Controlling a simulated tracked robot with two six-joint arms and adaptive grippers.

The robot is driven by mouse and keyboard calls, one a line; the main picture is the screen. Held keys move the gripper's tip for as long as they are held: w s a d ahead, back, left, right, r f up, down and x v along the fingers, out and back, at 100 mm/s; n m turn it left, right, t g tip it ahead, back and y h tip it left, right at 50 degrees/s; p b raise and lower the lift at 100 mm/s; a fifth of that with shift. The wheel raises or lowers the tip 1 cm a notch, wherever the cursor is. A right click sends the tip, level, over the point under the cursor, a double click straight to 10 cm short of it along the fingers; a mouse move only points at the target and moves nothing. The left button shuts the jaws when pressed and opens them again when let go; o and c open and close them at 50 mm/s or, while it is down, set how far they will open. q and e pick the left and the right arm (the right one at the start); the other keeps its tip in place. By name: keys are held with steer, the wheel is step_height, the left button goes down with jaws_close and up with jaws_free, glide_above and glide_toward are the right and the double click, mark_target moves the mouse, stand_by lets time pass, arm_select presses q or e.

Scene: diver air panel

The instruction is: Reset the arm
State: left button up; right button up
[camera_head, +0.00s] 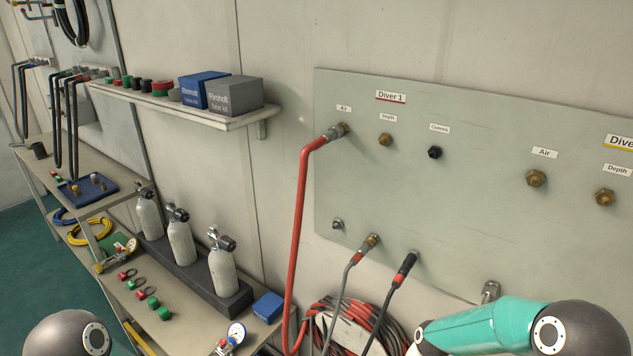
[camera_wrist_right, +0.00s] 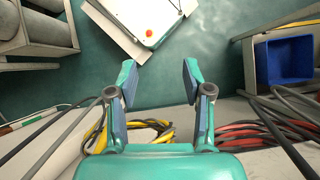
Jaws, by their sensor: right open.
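My right gripper (camera_wrist_right: 158,80) is open in the right wrist view, its two teal fingers spread with nothing between them. Teal green floor (camera_wrist_right: 205,70) lies beyond the fingertips. In the head view my right arm (camera_head: 485,325) comes in at the lower right, below the diver panel (camera_head: 475,210); its fingers cannot be made out there. Only a grey joint of my left arm (camera_head: 68,335) shows at the lower left, and the left gripper is out of view.
A red hose (camera_head: 299,210) hangs from the Diver 1 Air fitting. Cylinders (camera_head: 182,242) stand left of the panel, below a shelf (camera_head: 190,108). The wrist view shows a yellow coil (camera_wrist_right: 148,132), red hoses (camera_wrist_right: 250,131) and a blue bin (camera_wrist_right: 291,61).

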steer(key=s+a+f+n+t, duration=0.1)
steer(key=s+f+n, duration=0.1)
steer(key=s+f, duration=0.4)
steer(key=s+a+f+n+t, duration=0.1)
steer(key=s+a+f+n, duration=0.15)
steer(key=s, duration=0.55)
steer(key=w+t, duration=0.1)
steer(key=w+d+n+t, duration=0.1)
steer(key=w, duration=0.1)
steer(key=w+f+n+t, duration=0.1)
steer(key=shift+w+d+n+t, duration=0.15)
steer(key=shift+w+n+t, duration=0.15)
steer(key=shift+w, duration=0.1)
